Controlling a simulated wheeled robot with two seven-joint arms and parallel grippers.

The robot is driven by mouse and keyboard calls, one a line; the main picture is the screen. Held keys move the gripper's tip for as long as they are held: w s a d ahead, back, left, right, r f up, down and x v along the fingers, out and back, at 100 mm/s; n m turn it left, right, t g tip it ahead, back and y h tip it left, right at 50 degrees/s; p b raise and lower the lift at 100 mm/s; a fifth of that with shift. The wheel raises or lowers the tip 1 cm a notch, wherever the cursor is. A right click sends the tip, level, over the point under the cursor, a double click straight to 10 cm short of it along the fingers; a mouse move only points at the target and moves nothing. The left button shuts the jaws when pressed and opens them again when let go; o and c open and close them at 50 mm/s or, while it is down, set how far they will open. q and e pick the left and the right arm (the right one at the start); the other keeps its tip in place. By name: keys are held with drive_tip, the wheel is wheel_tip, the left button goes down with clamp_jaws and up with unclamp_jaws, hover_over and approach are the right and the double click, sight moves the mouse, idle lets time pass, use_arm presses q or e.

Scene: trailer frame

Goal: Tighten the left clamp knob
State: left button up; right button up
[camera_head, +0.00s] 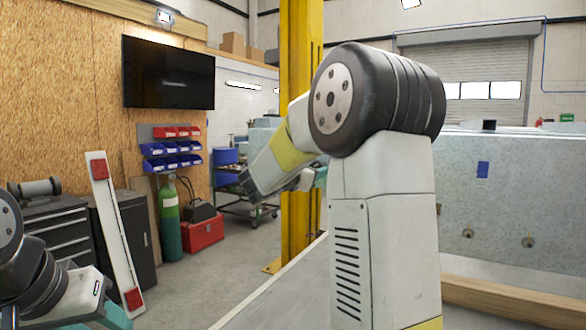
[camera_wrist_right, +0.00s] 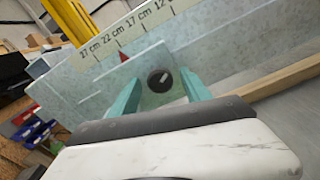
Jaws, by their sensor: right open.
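In the right wrist view a round black knob (camera_wrist_right: 160,79) with a pale line across its face sits on a pale speckled teal block. My right gripper (camera_wrist_right: 162,75) is open, with one teal finger on each side of the knob; contact cannot be told. In the head view the right gripper (camera_head: 317,174) is mostly hidden behind my own arm, and the knob does not show. Part of my left gripper (camera_head: 114,316), a teal piece, shows at the bottom left edge; its fingertips are out of frame.
A scale strip (camera_wrist_right: 128,38) with cm marks and a red pointer (camera_wrist_right: 124,57) lies behind the knob. A wooden beam (camera_wrist_right: 270,82) runs to its right. In the head view a yellow column (camera_head: 300,215) stands behind my arm, and a white board (camera_head: 118,235) leans at left.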

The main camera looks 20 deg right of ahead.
drive_tip(key=shift+d, duration=0.1)
clamp_jaws()
drive_tip(key=shift+m, duration=0.3)
drive_tip(key=m, duration=2.3)
idle(0.3)
drive_tip(key=shift+m, duration=0.3)
drive_tip(key=shift+w+f, duration=0.1)
